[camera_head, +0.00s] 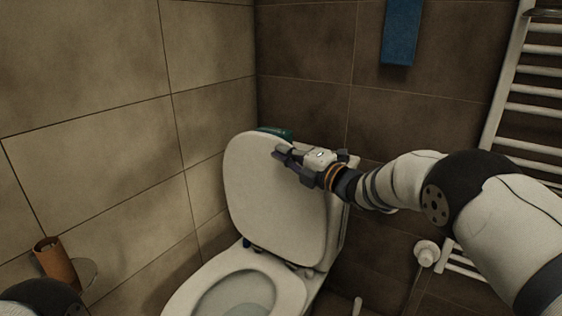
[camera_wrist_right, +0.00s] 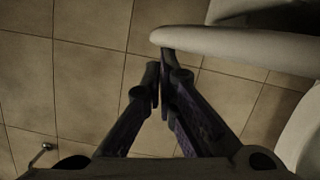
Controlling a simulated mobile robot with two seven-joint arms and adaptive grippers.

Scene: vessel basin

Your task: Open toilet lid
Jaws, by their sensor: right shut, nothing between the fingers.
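The white toilet lid (camera_head: 272,205) stands raised, leaning back against the tank, in the head view. The toilet seat (camera_head: 205,285) lies flat on the bowl (camera_head: 240,296) below it. My right gripper (camera_head: 279,153) is shut and empty at the upper front part of the lid; I cannot tell whether it touches it. In the right wrist view, the closed fingertips (camera_wrist_right: 160,62) meet beside the edge of the white lid (camera_wrist_right: 235,45). My left gripper does not show; only a dark piece of my left arm is at the lower left.
A toilet paper holder with a brown roll (camera_head: 55,262) is on the left wall. A towel radiator (camera_head: 530,100) and a blue towel (camera_head: 402,32) are at the right and back. A green item (camera_head: 275,132) sits behind the lid. Tiled walls close in the corner.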

